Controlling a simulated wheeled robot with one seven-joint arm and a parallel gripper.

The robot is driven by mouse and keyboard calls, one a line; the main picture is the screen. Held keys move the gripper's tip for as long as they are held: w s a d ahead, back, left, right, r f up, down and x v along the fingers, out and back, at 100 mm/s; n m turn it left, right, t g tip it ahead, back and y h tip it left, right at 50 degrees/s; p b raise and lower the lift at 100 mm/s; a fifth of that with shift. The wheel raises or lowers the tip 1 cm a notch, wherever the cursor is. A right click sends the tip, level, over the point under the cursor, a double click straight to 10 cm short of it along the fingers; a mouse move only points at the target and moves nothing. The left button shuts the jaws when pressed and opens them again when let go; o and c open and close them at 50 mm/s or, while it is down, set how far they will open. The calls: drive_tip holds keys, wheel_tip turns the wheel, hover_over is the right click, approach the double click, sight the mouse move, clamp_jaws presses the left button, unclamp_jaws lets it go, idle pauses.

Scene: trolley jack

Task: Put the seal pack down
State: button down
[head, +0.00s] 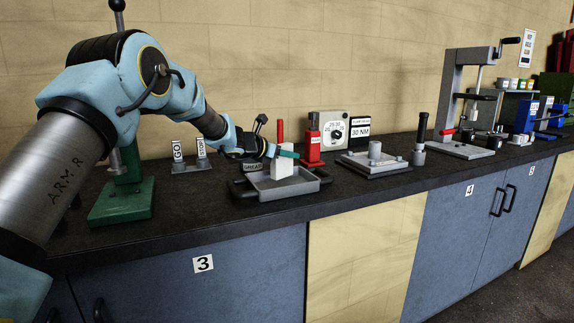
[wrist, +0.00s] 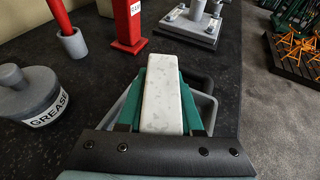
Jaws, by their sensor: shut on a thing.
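My gripper (head: 282,153) is shut on a pale, speckled block, which I take to be the seal pack (head: 285,165). The wrist view shows the pack (wrist: 162,95) upright between teal fingers. In the head view the pack is over or inside a shallow grey tray (head: 262,193) with dark handles. Its lower end appears within the tray's rim; I cannot tell whether it touches the floor. In the wrist view the pack and fingers hide most of the tray (wrist: 208,108).
A grease pot (wrist: 35,97) and a red-handled tool in a grey cup (wrist: 73,43) stand to the left in the wrist view. A red stand (head: 312,147), a dial box (head: 335,130) and a grey fixture (head: 374,160) are beyond the tray. The counter's front edge is close.

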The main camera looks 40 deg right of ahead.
sight(288, 164)
drive_tip(key=shift+f, duration=1.7)
drive_tip(key=c, duration=0.6)
unclamp_jaws()
drive_tip(key=b+v, duration=0.3)
drive_tip(key=v, duration=0.7)
drive_tip(key=shift+a+r+b, duration=0.1)
drive_tip(key=shift+a+b, duration=0.2)
drive_tip(key=shift+a, duration=0.05)
drive_tip(key=shift+s+a+r, duration=0.1)
drive_tip(key=shift+a+r, duration=0.15)
drive_tip(key=shift+a, duration=0.35)
